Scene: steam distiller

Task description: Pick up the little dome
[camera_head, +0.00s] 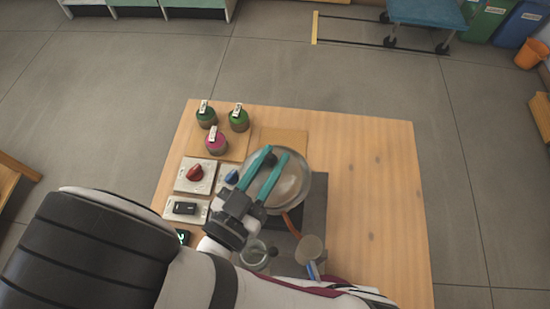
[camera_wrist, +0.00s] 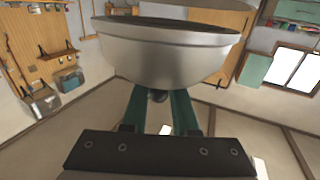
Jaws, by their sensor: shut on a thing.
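The little dome (camera_head: 293,187) is a round, metallic grey cap seen from above in the head view, near the middle of the table. In the wrist view the dome (camera_wrist: 165,60) fills the upper middle, with its curved side toward my fingers and its rim away. My gripper (camera_head: 274,157) reaches over the dome with its teal fingers. In the wrist view my gripper (camera_wrist: 160,98) is shut on a small dark knob at the dome's curved end. The dome's underside is hidden, and I cannot tell whether it touches what is below.
The wooden table (camera_head: 375,190) is clear on its right side. Green and pink-topped jars (camera_head: 216,142) stand at the back left. A panel with a red knob (camera_head: 194,173) and a black switch (camera_head: 185,208) lie left of the dome. A glass jar (camera_head: 254,255) stands in front.

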